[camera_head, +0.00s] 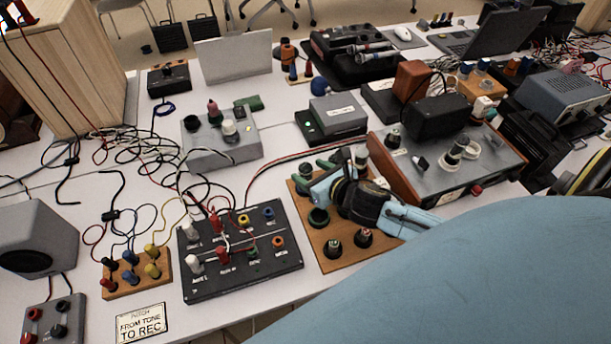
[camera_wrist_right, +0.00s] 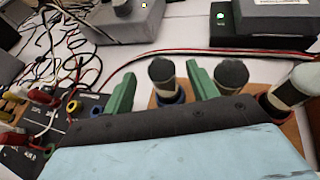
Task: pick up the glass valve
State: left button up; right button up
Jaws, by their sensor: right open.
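A wooden board (camera_head: 333,262) with sockets and dark-topped parts lies near the middle of the table. My right gripper (camera_head: 314,175) is over its far left part, with its green fingers apart. In the right wrist view, a glass valve with a dark grey top (camera_wrist_right: 163,72) stands upright between the two green fingers of the right gripper (camera_wrist_right: 160,88). I cannot tell whether the fingers touch it. A similar dark-topped valve (camera_wrist_right: 232,74) stands just right of the right finger. A paler tube (camera_wrist_right: 300,84) leans farther right. My left gripper is not in view.
A black patch panel (camera_head: 240,280) with plugs and cables lies left of the board. A grey-topped wooden unit (camera_head: 490,165) stands close on the right. Grey boxes (camera_head: 337,112) are behind, and red and black cables run between them. My blue arm hides the lower right.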

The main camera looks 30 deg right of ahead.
aim_at(301, 166)
jog(key=x, duration=0.5)
jog(key=shift+d+b, duration=0.1)
jog(key=shift+b, duration=0.3)
jog(key=shift+c, duration=0.2)
jog(key=c, duration=1)
